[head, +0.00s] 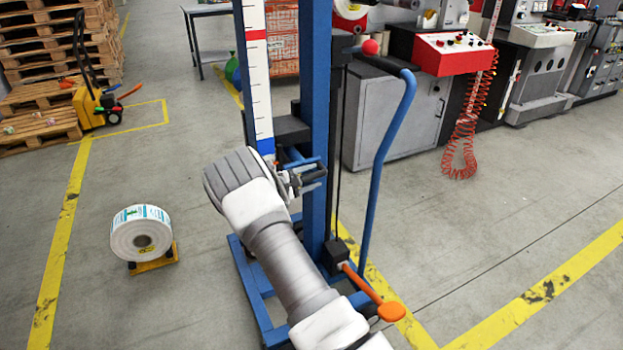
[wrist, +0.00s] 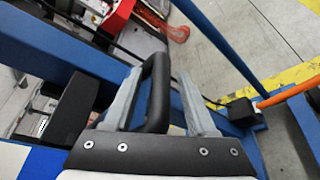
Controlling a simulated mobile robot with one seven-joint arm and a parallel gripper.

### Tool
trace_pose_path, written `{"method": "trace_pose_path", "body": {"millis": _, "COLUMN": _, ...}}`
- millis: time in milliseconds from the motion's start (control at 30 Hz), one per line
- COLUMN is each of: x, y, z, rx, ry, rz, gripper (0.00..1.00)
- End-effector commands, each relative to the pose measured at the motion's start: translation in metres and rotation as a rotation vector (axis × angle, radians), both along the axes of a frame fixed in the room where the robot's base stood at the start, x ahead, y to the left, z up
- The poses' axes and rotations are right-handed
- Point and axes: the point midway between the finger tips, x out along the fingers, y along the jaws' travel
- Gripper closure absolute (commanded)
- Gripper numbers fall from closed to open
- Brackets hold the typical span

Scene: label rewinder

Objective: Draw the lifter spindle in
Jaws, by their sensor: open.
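The lifter has a tall blue mast (head: 318,120) and a black carriage block (head: 290,132), which also shows in the wrist view (wrist: 75,108). In the wrist view a black loop handle (wrist: 158,88) stands between the two grey fingers of my gripper (wrist: 162,98). The fingers are apart, one on each side of the handle; whether either touches it I cannot tell. In the head view my gripper (head: 306,179) is at the mast, just below the carriage. The spindle itself cannot be made out clearly; my arm and the mast hide that area.
A label roll (head: 140,235) sits on a small yellow stand on the floor at left. A blue curved push bar (head: 385,160) and an orange-tipped pedal (head: 390,311) are at the lifter's right. A grey machine (head: 395,120) stands behind. The left floor is mostly clear.

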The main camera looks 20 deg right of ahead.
Motion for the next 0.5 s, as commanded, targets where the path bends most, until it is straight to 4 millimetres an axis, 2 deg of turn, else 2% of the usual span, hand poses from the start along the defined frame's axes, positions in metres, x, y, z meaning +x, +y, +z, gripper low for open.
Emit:
{"method": "trace_pose_path", "body": {"millis": 233, "x": 0.0003, "y": -0.0004, "z": -0.0001, "rx": 0.0, "ry": 0.0, "rz": 0.0, "gripper": 0.45}}
{"method": "trace_pose_path", "body": {"millis": 500, "x": 0.0001, "y": -0.0003, "z": -0.0001, "rx": 0.0, "ry": 0.0, "rz": 0.0, "gripper": 0.94}}
